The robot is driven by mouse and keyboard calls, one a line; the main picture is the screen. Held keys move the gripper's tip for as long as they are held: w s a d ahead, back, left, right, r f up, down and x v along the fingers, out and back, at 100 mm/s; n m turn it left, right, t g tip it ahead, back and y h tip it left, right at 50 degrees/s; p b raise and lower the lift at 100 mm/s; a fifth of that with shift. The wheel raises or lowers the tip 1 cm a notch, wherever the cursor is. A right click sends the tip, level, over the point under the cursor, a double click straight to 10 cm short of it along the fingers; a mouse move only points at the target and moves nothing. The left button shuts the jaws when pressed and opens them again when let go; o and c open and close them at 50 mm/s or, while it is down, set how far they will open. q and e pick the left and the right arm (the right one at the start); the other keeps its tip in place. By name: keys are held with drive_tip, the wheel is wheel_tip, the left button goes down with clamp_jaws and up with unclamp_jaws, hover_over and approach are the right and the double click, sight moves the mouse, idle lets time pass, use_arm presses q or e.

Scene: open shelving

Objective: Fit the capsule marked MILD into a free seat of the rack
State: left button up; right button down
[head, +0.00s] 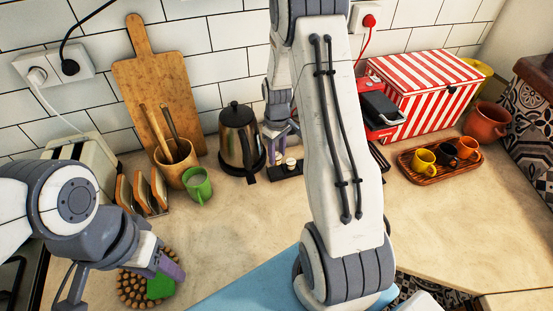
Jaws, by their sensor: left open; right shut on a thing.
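My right gripper (279,140) is at the back of the counter, just right of the kettle, with its fingers pointing down. It is shut on a small capsule, mostly hidden by the fingers; I cannot read its marking. A low dark rack (273,174) lies directly below it. A pale capsule (291,163) shows at the rack, close by the fingers. My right arm covers the rack's right part, so its seats cannot be made out fully. My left gripper (122,287) is open and empty at the lower left, above a round beaded trivet (132,293).
A steel kettle (238,140), green mug (198,185) and utensil pot (176,165) stand left of the rack. A red appliance (379,118), striped box (428,88) and cup tray (434,181) are at right. The counter's middle (240,230) is clear.

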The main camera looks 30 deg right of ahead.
wheel_tip(320, 180, down, 4)
drive_tip(key=shift+w+a+r+p, duration=0.1)
drive_tip(key=shift+w+r+p, duration=0.05)
drive_tip(key=shift+p, duration=0.55)
drive_tip(key=shift+f, duration=0.25)
drive_tip(key=shift+f, duration=0.2)
drive_tip(key=c, duration=0.7)
unclamp_jaws()
drive_tip(key=shift+c, duration=0.2)
drive_tip(key=shift+r, duration=0.15)
